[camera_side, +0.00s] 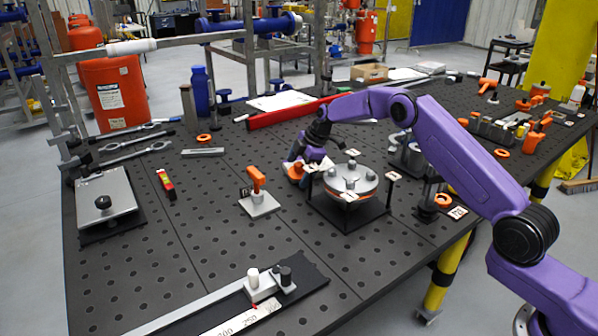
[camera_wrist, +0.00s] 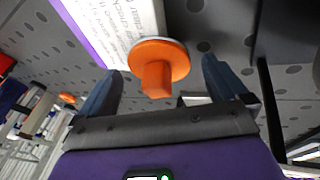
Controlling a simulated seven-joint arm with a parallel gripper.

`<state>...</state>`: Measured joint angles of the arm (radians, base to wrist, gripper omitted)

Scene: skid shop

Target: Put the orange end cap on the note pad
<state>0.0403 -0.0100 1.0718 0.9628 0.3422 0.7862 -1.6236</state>
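The orange end cap (camera_wrist: 157,66), a round flange with a short stub, sits between the two fingers of my gripper (camera_wrist: 162,68) in the wrist view. Gaps show on both sides of it, so the fingers are open around it. In the side view the cap (camera_side: 294,172) is partly hidden beside my gripper (camera_side: 305,160), low over the table left of the round fixture. A white printed sheet or pad (camera_wrist: 118,25) with a purple edge lies by the cap in the wrist view. A white pad (camera_side: 281,101) lies at the back of the table; I cannot tell which is the note pad.
A round metal disc on a black stand (camera_side: 350,185) is close right of my gripper. An orange toggle clamp (camera_side: 258,190) stands in front. A long red bar (camera_side: 290,112) lies behind.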

